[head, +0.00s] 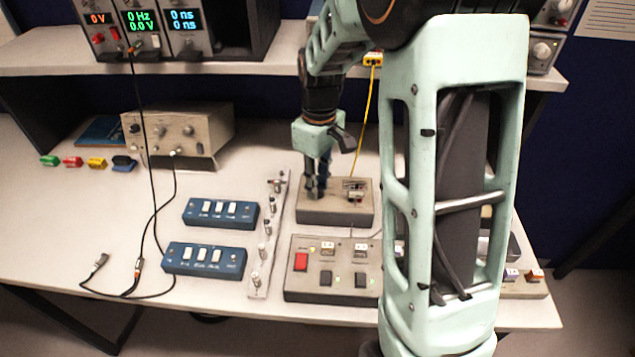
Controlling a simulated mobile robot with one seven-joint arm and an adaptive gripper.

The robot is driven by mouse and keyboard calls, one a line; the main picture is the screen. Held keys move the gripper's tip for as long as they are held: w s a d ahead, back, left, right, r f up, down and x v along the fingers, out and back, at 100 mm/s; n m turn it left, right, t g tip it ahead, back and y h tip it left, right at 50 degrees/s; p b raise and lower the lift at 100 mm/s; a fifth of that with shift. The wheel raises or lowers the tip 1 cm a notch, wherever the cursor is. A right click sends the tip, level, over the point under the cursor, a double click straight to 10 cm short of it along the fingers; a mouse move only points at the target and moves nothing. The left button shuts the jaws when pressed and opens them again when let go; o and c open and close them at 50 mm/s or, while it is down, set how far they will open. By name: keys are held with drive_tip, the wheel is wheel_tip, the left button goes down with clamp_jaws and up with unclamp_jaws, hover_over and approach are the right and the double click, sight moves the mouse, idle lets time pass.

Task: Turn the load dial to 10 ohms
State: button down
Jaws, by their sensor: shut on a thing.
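My gripper (314,192) points down at the top left of a small grey-beige box (338,212) in the head view. Its fingers are shut on the load dial, which they largely hide. Neither the dial's pointer nor its ohm markings can be read. A small meter or label and a terminal show on the right part of the box top.
A grey switch panel (315,293) with a red button lies in front of the box. A strip of knobs (262,270) and two blue switch boxes (205,259) are to the left. A yellow cable (366,120) runs behind. My arm hides the right side.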

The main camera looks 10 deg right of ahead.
drive_tip(key=m, duration=1.1)
drive_tip(key=shift+d+r, duration=0.1)
drive_tip(key=shift+m, duration=2.1)
drive_tip(key=c, duration=1.7)
unclamp_jaws()
